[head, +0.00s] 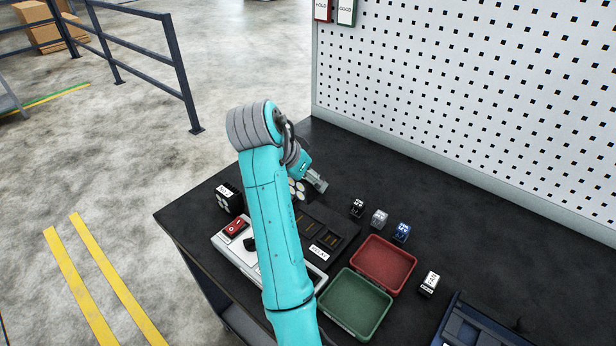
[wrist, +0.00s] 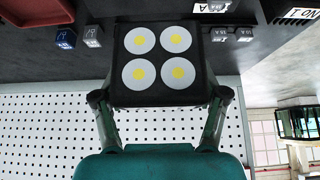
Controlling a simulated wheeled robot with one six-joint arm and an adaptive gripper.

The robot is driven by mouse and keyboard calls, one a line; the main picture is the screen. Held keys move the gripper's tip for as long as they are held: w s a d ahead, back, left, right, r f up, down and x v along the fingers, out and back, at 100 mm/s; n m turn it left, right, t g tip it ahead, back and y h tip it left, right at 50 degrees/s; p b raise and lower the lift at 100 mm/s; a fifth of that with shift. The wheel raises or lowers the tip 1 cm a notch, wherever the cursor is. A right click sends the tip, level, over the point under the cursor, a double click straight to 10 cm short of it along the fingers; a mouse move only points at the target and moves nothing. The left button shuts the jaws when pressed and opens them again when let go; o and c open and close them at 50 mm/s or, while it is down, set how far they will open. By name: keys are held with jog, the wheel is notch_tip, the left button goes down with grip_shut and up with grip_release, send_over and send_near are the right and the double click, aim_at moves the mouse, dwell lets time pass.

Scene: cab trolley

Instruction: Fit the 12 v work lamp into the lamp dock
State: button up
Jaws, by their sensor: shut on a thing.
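The work lamp is a black square block with four white discs with yellow centres, filling the upper middle of the wrist view (wrist: 160,93). My gripper (wrist: 160,97) is shut on it, one finger at each side. In the head view my gripper (head: 316,181) is beyond my arm's elbow, above the bench, and the lamp's pale discs (head: 297,190) show partly behind my arm. A dark tray with slots and brass-coloured strips (head: 333,232) lies on the bench beside my arm, partly hidden. I cannot tell which fixture is the lamp dock.
A white panel with a red switch (head: 235,227) and a black labelled block (head: 228,197) stand left of my arm. A red tray (head: 385,262), a green tray (head: 352,301) and small black, grey and blue blocks (head: 401,232) lie right. A pegboard (head: 470,90) closes the back.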

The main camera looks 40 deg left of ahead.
jog(key=shift+w+f, duration=0.1)
jog(key=shift+w, duration=0.15)
jog(key=shift+f, duration=5.05)
jog(key=shift+f, duration=0.2)
jog(key=o, duration=1.7)
jog(key=shift+c, duration=0.2)
jog(key=v, duration=0.7)
jog(key=shift+s+r, duration=0.2)
